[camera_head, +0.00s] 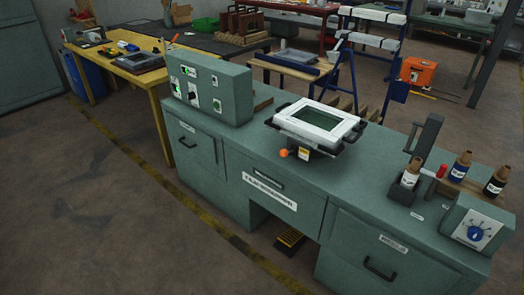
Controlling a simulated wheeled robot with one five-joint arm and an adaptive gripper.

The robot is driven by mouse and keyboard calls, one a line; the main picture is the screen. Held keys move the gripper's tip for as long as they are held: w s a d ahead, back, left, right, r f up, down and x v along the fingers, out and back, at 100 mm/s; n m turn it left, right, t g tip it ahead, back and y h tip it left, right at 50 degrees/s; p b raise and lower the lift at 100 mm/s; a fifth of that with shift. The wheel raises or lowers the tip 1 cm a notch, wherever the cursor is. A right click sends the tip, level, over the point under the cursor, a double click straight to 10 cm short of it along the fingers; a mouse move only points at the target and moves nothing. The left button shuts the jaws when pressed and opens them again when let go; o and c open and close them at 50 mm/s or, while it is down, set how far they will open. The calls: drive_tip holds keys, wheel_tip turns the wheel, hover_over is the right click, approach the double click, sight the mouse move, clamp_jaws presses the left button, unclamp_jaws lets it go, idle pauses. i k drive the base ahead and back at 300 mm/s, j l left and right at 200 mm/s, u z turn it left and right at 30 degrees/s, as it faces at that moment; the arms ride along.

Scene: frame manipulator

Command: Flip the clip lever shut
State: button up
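A white rectangular frame (319,122) with a dark green panel lies on a dark holder on the green workbench (245,151). Black clip-like parts (352,133) sit at the frame's corners. An orange ball knob (283,153) and a small yellow-and-white tag (304,154) are at the holder's front edge. I cannot tell which of these parts is the clip lever, or whether it is open or shut. My gripper is not in view.
A control box (210,86) stands at the bench's left end. At the right are a dark upright stand (427,138), a red-ended part (442,171), several bottles (461,167) and a dial box (476,228). Open floor (100,220) lies in front of the bench.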

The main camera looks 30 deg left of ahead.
sight(283, 153)
drive_tip(key=j+u, duration=0.1)
drive_tip(key=u, duration=1.1)
